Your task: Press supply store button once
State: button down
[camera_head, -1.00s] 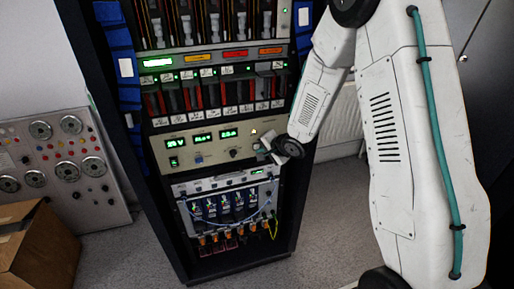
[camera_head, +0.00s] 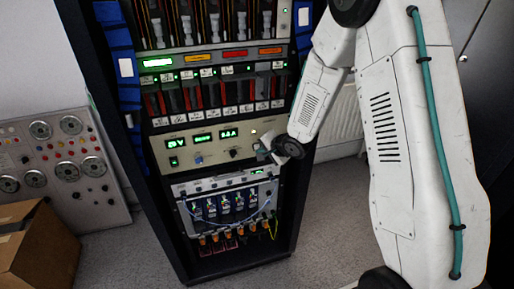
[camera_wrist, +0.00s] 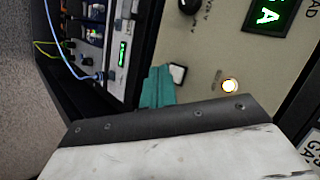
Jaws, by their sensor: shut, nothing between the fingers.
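The beige supply panel (camera_head: 214,155) sits in the dark rack and has green lit displays (camera_head: 203,138) across its top. In the wrist view a small pale square button with a dark edge (camera_wrist: 178,72) is on the panel, right beside the teal fingertips of my gripper (camera_wrist: 158,85). I cannot tell whether they touch it, and its label is not readable. My gripper is shut and empty. In the head view my gripper (camera_head: 262,153) is at the panel's lower right, where my wrist covers that corner.
Below the panel is a module with blue and yellow cables (camera_head: 230,205). Above it are rows of red and black switches (camera_head: 205,95). A cardboard box (camera_head: 38,245) and a grey gauge panel (camera_head: 65,165) stand at the left. A radiator (camera_head: 340,115) is behind my arm.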

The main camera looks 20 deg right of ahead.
jog(key=shift+w, duration=0.45)
jog(key=shift+w, duration=0.35)
dwell(0.7)
jog(key=shift+s, duration=0.8)
jog(key=s, duration=0.5)
dwell(0.4)
dwell(0.6)
